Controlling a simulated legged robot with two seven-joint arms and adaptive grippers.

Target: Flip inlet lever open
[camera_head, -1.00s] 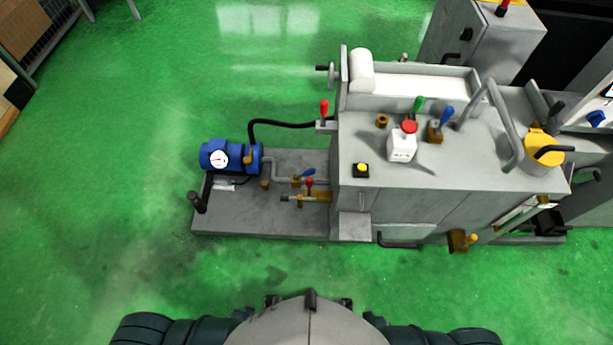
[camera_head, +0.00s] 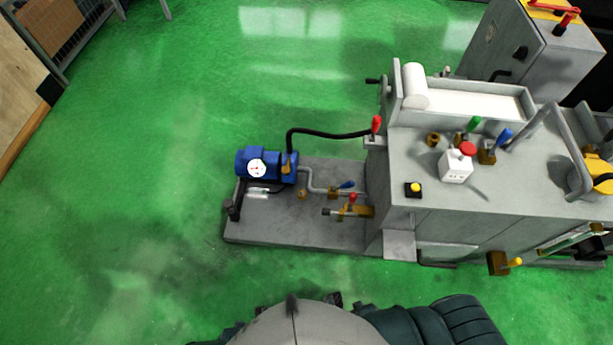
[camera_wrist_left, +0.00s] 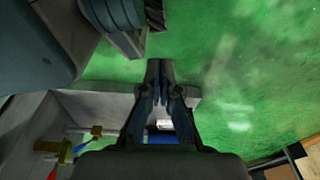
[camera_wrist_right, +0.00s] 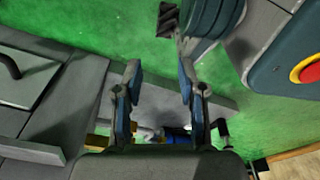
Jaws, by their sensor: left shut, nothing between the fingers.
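Several small valve levers show in the head view; I cannot tell which one is the inlet lever. A blue-handled lever (camera_head: 347,184) and a red-handled lever (camera_head: 352,198) sit on pipes above the low grey base. A red lever (camera_head: 377,124) stands at the cabinet's left edge. In the left wrist view my left gripper (camera_wrist_left: 160,78) is shut and empty, with a red lever (camera_wrist_left: 54,173) and a blue lever (camera_wrist_left: 78,149) at lower left. My right gripper (camera_wrist_right: 158,75) is open and empty, touching no lever.
The green floor (camera_head: 130,200) is clear on the left.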

